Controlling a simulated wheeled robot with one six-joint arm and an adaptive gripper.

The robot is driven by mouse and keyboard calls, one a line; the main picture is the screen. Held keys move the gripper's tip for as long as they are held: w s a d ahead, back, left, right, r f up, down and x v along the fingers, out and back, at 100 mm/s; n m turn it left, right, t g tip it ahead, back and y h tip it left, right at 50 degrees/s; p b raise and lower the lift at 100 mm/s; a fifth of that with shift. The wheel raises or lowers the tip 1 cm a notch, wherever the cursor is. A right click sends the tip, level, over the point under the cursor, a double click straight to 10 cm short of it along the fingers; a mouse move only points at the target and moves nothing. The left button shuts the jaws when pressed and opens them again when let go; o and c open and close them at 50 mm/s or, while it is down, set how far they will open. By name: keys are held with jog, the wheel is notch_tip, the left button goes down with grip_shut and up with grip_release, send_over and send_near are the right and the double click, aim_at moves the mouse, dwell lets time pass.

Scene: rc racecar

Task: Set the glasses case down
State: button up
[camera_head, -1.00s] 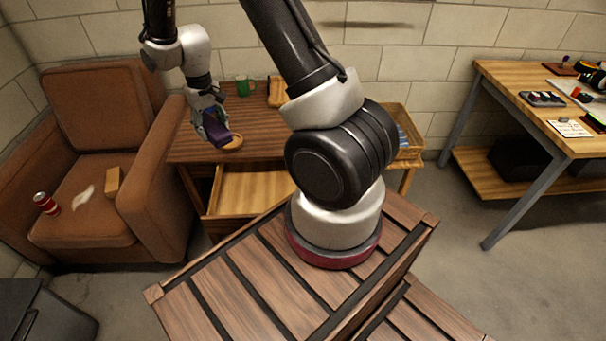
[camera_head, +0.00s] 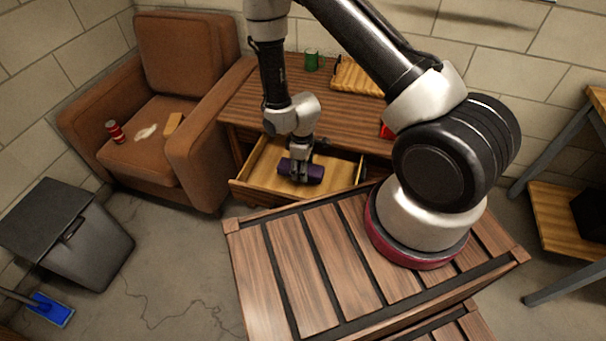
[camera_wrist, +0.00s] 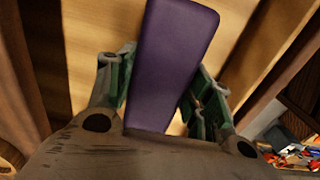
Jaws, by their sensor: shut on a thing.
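The glasses case (camera_head: 314,173) is a dark purple oblong. It lies crosswise between the fingers of my gripper (camera_head: 299,172), which is shut on it. In the wrist view the case (camera_wrist: 171,65) fills the middle, with green-grey fingers (camera_wrist: 160,90) on both sides of it. In the head view the case is at the open wooden drawer (camera_head: 260,165) of the desk, over its inside. I cannot tell whether the case touches the drawer floor. The wrist view shows pale wood behind the case.
The wooden desk top (camera_head: 265,100) is above the drawer, with a green mug (camera_head: 312,60) and a wooden tray (camera_head: 357,78) at the back. A brown armchair (camera_head: 187,60) stands left. A grey bin (camera_head: 65,235) and blue dustpan (camera_head: 52,310) are on the floor.

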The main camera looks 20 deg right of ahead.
jog(key=shift+f, duration=1.95)
jog(key=o, duration=1.1)
jog(key=shift+f, duration=0.15)
jog(key=shift+c, duration=0.2)
